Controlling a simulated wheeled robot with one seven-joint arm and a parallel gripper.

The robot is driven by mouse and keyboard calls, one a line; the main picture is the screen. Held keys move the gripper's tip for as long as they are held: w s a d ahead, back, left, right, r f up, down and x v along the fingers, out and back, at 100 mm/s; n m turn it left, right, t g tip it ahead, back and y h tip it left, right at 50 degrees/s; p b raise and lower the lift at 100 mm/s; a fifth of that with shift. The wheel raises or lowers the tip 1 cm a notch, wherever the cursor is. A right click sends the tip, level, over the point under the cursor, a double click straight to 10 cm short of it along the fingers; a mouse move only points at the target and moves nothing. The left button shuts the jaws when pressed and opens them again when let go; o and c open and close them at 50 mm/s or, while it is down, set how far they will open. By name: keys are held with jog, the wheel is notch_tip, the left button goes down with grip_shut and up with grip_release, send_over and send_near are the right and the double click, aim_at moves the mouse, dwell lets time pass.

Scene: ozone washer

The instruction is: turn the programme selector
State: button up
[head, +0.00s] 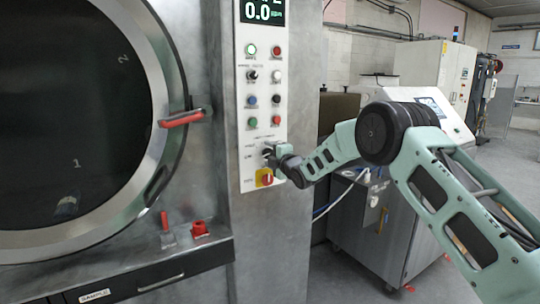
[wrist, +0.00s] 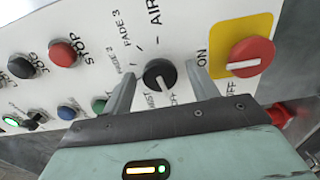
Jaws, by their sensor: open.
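The programme selector (wrist: 160,74) is a round black knob with a white pointer line, on the white control panel (wrist: 100,25). In the wrist view its pointer runs down towards the lower labels; the exact setting is hard to tell. Printed labels around it include AIR, and small tick marks show above it. My gripper (wrist: 161,78) is open, with one finger on each side of the knob. Small gaps seem to show between fingers and knob; I cannot tell whether either touches. In the head view my gripper (head: 272,158) is at the lower panel and largely hides the knob.
A red rotary switch on a yellow plate (head: 264,178) sits close below the selector. Several push buttons (head: 264,85) and a display (head: 263,11) are above. A round door with a red handle (head: 181,118) is left. A steel cabinet (head: 375,225) stands right.

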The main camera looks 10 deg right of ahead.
jog(key=c, duration=1)
